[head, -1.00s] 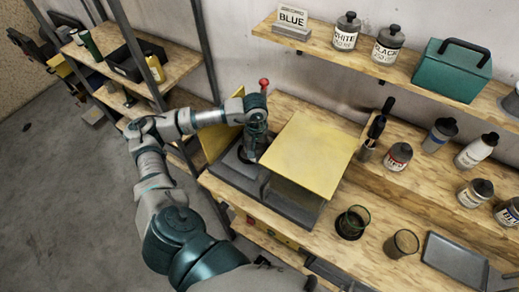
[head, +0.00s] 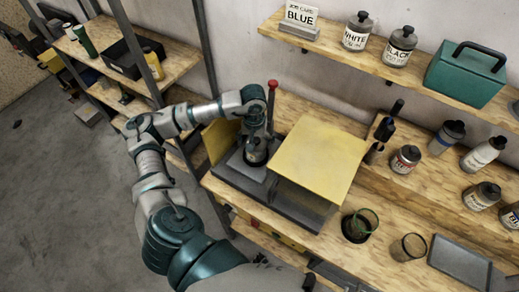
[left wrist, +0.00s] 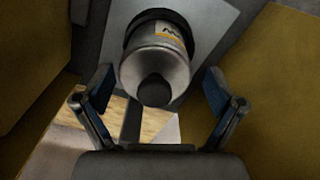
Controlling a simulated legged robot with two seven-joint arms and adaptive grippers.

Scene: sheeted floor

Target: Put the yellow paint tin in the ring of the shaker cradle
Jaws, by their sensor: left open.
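The yellow paint tin (left wrist: 155,62), a pale grey bottle with a dark round cap and a yellow label, stands in the dark ring of the shaker cradle (left wrist: 131,27) in the left wrist view. My left gripper (left wrist: 158,82) is open, with one finger on each side of the tin's cap end and visible gaps between. In the head view my left gripper (head: 257,140) hangs over the cradle's grey base (head: 236,176); the tin there is mostly hidden. My right gripper is not in view.
A yellow hood (head: 318,160) stands close to the right of the gripper, and a yellow panel (head: 218,138) to its left. A red-knobbed lever (head: 272,85) rises behind.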

